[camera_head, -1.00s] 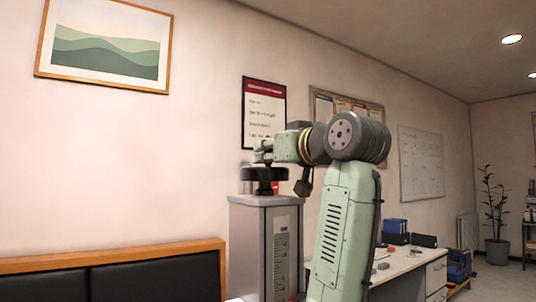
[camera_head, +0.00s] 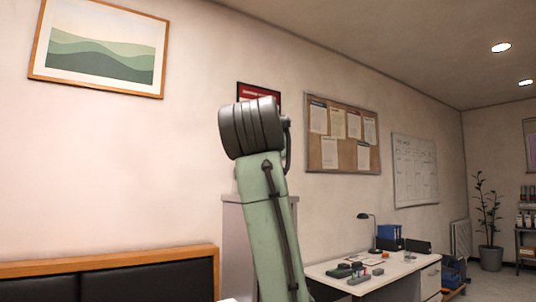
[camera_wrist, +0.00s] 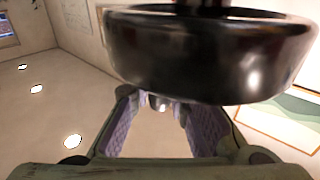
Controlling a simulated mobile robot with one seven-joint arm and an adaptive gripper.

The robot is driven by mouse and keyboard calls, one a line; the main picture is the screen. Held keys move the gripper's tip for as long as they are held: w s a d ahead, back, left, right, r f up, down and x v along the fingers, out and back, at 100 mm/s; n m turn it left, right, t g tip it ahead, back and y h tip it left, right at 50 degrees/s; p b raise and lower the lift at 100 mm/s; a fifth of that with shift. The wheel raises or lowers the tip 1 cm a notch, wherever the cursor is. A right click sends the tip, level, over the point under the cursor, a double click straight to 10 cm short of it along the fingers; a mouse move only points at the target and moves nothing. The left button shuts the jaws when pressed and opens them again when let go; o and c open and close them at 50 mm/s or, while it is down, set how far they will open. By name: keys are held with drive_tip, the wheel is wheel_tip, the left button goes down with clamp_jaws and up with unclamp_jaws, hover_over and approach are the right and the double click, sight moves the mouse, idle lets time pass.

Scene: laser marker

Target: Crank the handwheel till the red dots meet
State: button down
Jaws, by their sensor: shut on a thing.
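The black handwheel (camera_wrist: 215,60) fills the top of the wrist view, its glossy rim close above my gripper. My gripper (camera_wrist: 160,108) has its two purple-padded fingers reaching to the underside of the rim. It is shut on part of the handwheel; the gripped part is mostly hidden, with only a small pale bit showing between the fingertips. In the head view my arm covers the handwheel and my gripper. The grey column (camera_head: 232,240) that carries the wheel shows only as a strip beside my arm. No red dots are visible in either view.
A desk (camera_head: 350,268) with small items and a lamp (camera_head: 370,228) stands to the right of the column. A black-padded bench (camera_head: 110,280) with a wooden edge is at the lower left. A cork board (camera_head: 342,137) and a framed picture (camera_head: 98,45) hang on the wall.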

drive_tip(key=shift+s+m+h, duration=0.1)
drive_tip(key=shift+m+h, duration=0.3)
drive_tip(key=shift+h, duration=0.2)
drive_tip(key=c, duration=1.5)
unclamp_jaws()
drive_tip(key=shift+c, duration=0.2)
drive_tip(key=shift+s, duration=0.1)
drive_tip(key=s, duration=0.2)
drive_tip(key=s+a, duration=0.1)
drive_tip(key=s, duration=0.4)
drive_tip(key=shift+s+a, duration=0.1)
drive_tip(key=shift+a, duration=0.05)
